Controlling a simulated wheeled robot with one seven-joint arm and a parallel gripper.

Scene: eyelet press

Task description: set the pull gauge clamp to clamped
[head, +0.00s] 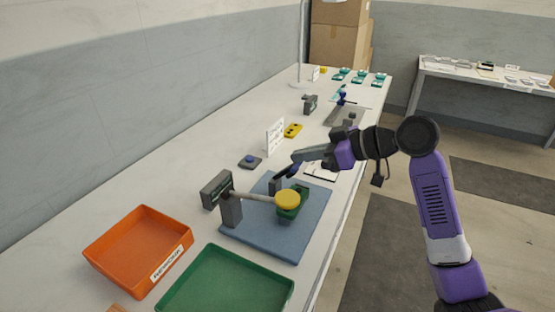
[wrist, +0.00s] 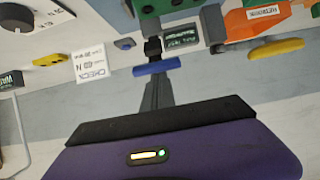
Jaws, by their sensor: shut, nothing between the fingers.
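The pull gauge stands on a blue mat (head: 262,232), with a grey post (head: 230,208) and a rod ending in a yellow knob (head: 288,199). A green block (head: 294,207) sits below the knob. The clamp's blue bar handle (wrist: 157,67) is on a dark arm beside a "pull test" label (wrist: 181,30). In the head view the handle (head: 297,167) is raised above the mat at its far side. My gripper (wrist: 154,88) is shut and empty, its fingertips right at the handle; I cannot tell whether they touch.
An orange tray (head: 102,245) and a green tray (head: 205,277) stand at the near end of the bench. A yellow piece (head: 293,130), a sign (head: 275,136) and a small grey block with a blue button (head: 250,161) lie beyond the mat. Bench surface left of these is clear.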

